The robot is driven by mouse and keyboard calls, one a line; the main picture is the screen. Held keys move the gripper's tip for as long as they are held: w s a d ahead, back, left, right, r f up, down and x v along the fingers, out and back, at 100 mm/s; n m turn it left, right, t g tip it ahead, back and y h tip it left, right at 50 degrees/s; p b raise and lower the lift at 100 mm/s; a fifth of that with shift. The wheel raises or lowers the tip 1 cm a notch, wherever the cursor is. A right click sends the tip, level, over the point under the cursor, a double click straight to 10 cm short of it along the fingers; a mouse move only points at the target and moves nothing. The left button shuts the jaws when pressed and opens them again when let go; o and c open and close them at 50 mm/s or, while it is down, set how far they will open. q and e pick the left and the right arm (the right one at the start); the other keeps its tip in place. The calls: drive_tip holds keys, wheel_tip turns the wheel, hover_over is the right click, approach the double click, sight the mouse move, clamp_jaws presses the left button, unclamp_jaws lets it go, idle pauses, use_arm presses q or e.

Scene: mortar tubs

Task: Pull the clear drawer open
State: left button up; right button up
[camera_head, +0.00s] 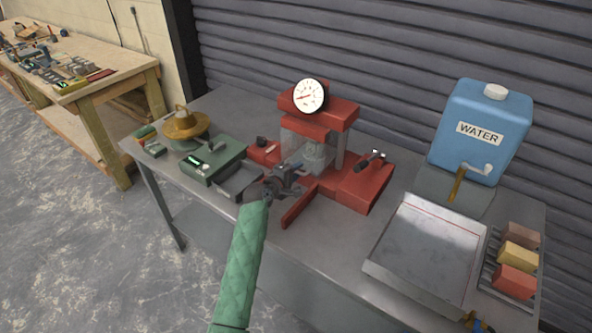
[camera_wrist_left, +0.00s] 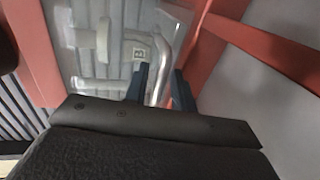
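The clear drawer (camera_head: 312,152) is a see-through box low in the middle of the red press (camera_head: 366,186). In the left wrist view the clear drawer (camera_wrist_left: 88,45) fills the upper middle, with a pale bar-like handle (camera_wrist_left: 165,60) at its front. My left gripper (camera_head: 291,173) is in front of the drawer in the head view and hides part of it. In the wrist view the dark fingers of my left gripper (camera_wrist_left: 161,88) are apart, with the handle's lower part between them. I see no clear contact on both sides.
A red bar (camera_head: 299,204) juts from the press towards the table's front edge, close to my left gripper. A green device (camera_head: 213,161) and a grey tray (camera_head: 238,181) stand to the left. A metal tray (camera_head: 428,247) and a blue water tank (camera_head: 481,135) stand to the right.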

drive_tip(key=shift+f, duration=0.1)
use_arm(q)
clamp_jaws()
use_arm(e)
drive_tip(key=shift+s+d, duration=0.1)
use_arm(q)
drive_tip(key=shift+s+a, duration=0.15)
drive_tip(key=shift+s, duration=0.05)
drive_tip(key=p+v, duration=0.1)
drive_tip(key=v, duration=0.1)
drive_tip(key=f+p+v, duration=0.1)
drive_tip(key=v, duration=0.2)
drive_tip(key=shift+s+a, duration=0.25)
drive_tip(key=shift+s, duration=0.15)
drive_tip(key=v, duration=0.3)
drive_tip(key=f+p+v, duration=0.1)
drive_tip(key=v, duration=0.3)
drive_tip(key=shift+s+a+f, duration=0.15)
drive_tip(key=shift+f, duration=0.1)
drive_tip(key=shift+s+a, duration=0.45)
drive_tip(key=shift+s, duration=0.1)
use_arm(e)
drive_tip(key=s+d+f, duration=0.2)
drive_tip(key=s+f, duration=0.1)
drive_tip(key=s, duration=0.2)
drive_tip(key=shift+s+d+f, duration=0.15)
drive_tip(key=shift+s+f, duration=0.05)
drive_tip(key=shift+f, duration=0.1)
